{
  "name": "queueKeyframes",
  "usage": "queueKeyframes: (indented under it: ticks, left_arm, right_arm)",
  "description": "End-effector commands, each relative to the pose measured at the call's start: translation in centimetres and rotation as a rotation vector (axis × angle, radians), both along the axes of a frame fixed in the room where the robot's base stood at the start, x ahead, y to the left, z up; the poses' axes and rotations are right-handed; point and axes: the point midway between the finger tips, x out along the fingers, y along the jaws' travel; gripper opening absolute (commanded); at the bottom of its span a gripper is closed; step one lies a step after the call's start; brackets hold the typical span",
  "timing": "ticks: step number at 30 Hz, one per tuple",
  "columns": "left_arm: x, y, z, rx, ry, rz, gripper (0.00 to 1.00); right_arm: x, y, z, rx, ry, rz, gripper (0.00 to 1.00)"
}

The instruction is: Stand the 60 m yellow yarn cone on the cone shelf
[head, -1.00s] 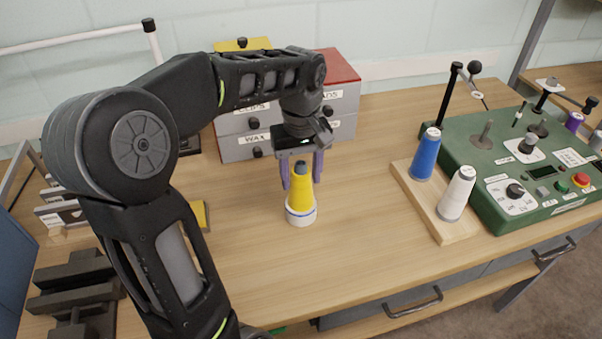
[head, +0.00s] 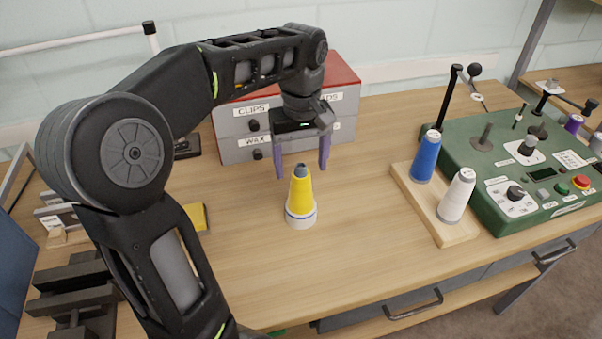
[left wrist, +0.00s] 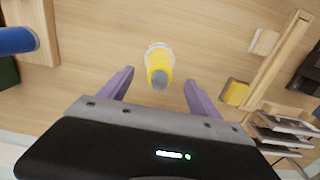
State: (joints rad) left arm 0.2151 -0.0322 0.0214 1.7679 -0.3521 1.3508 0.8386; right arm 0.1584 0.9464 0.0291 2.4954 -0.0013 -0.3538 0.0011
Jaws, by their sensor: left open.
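The yellow yarn cone (head: 300,195) stands upright on the table, in a round white base (head: 301,220) with a blue ring. Its grey tip points up. My left gripper (head: 301,174) is open and empty above the cone, with its purple fingers spread to either side of the tip and apart from it. In the left wrist view the cone (left wrist: 158,66) shows between the open fingers. A low wooden board (head: 447,232) at the right holds a blue cone (head: 426,157) and a white cone (head: 457,195). My right gripper is not in view.
A grey drawer box (head: 235,150) with a red top stands behind my gripper. A green machine (head: 490,150) sits right of the board. The table between the yellow cone and the board is clear. A yellow block (head: 201,217) lies left of the cone.

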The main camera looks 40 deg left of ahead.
Motion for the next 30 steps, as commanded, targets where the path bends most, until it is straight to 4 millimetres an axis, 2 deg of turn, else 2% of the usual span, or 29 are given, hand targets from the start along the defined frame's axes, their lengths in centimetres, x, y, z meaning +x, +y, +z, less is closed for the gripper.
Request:
queueKeyframes:
  ticks: [2, 3, 4, 10, 15, 30]
  left_arm:
    - [0.1, 0.0, 2.0, 0.0, -0.006, -0.001, 0.73]
    - [0.0, 0.0, 3.5, 0.001, -0.003, 0.0, 0.73]
    - [0.0, 0.0, 4.2, 0.0, -0.001, 0.0, 0.73]
    - [0.0, 0.0, 7.0, -0.001, -0.001, 0.0, 0.73]
    - [0.0, 0.0, 7.9, 0.0, 0.0, 0.0, 0.73]
    - [0.0, 0.0, 7.8, -0.001, -0.001, 0.0, 0.73]
  right_arm:
    - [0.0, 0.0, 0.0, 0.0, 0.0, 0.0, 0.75]
    - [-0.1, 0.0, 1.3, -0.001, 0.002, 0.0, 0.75]
    - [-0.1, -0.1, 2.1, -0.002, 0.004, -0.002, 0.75]
    - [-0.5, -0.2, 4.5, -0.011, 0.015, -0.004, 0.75]
    - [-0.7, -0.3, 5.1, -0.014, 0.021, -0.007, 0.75]
    - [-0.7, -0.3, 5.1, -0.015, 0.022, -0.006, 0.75]
